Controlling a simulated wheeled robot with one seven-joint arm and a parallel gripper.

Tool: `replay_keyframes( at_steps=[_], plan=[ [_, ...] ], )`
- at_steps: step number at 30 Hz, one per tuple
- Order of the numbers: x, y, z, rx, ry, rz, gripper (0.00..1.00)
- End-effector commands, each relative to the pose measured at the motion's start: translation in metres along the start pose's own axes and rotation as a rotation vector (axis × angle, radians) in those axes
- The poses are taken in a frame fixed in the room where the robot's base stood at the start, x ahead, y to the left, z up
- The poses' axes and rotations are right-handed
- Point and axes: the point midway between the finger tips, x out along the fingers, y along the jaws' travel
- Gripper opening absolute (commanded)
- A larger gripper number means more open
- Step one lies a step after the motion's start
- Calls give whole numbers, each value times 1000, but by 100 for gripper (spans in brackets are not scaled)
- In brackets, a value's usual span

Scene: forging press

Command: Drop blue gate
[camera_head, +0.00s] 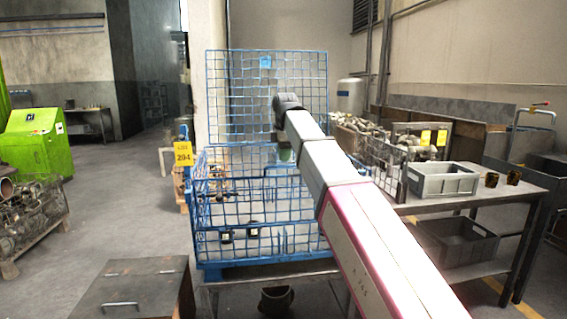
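A blue wire-mesh cage (210,262) stands in the middle of the view. A tall blue mesh panel (240,90) rises upright at its back, with a small blue tag near the top. The lower blue mesh front (262,243) is also upright. I cannot tell which mesh panel is the gate. A few small dark parts show through the front mesh. My arm reaches from the bottom right over the cage and covers its right part. The arm's visible far end is a dark rounded joint in front of the tall panel. My gripper is not visible.
A yellow sign (183,155) hangs at the cage's left. A table (520,186) at right holds a grey bin (441,180) and two small dark parts. A metal-lidded box (135,285) stands front left, a green machine (36,140) far left. The left floor is mostly clear.

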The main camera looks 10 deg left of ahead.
Motion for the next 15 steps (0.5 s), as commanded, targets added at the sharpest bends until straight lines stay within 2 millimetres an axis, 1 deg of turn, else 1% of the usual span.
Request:
replay_keyframes(
  at_steps=[1,6,10,15],
  plan=[
    [9,-1,0,0,0,-1,38],
    [27,0,0,0,0,-1,38],
    [34,0,0,0,0,0,38],
    [36,0,0,0,0,0,38]
  ],
)
